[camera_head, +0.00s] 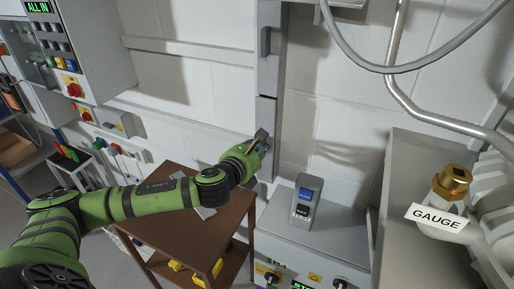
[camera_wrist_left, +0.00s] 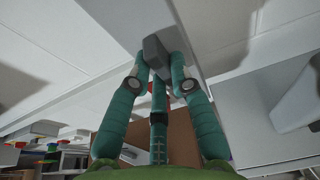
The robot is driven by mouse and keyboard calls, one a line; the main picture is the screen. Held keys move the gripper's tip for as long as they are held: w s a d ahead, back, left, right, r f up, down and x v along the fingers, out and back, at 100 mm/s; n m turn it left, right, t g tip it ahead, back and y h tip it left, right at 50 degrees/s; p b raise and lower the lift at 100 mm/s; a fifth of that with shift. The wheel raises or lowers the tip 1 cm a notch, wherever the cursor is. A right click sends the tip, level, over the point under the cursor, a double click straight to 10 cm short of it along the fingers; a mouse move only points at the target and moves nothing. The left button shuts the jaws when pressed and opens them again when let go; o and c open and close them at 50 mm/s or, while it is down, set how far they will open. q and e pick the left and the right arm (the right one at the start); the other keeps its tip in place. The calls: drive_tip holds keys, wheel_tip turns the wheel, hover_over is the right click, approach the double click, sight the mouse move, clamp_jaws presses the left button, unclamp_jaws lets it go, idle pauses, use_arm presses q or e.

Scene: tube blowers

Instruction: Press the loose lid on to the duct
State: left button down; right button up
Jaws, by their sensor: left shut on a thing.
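The duct (camera_head: 282,60) is a narrow grey upright channel on the white wall, near the middle of the head view. Its upper part carries a small dark block (camera_head: 265,41). A dark seam crosses it, and a grey panel (camera_head: 265,113) that looks like the lid lies below. My left gripper (camera_head: 263,142) is in front of this lower panel. In the left wrist view its fingers are shut on a dark grey block (camera_wrist_left: 155,52), which seems to be the lid's grip. I cannot tell whether the lid sits flush. My right gripper is not in view.
A brown table (camera_head: 180,232) stands below my left arm. A grey cabinet with a blue-and-black switch box (camera_head: 306,201) is right of the duct. A brass-topped gauge fitting (camera_head: 452,183) and pipes are farther right. Control panels (camera_head: 83,45) line the left wall.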

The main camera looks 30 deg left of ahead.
use_arm(q)
drive_tip(key=shift+w, duration=0.45)
idle(0.4)
drive_tip(key=c, duration=1)
unclamp_jaws()
drive_tip(key=shift+r, duration=0.1)
drive_tip(key=shift+c, duration=0.2)
drive_tip(key=v, duration=1.2)
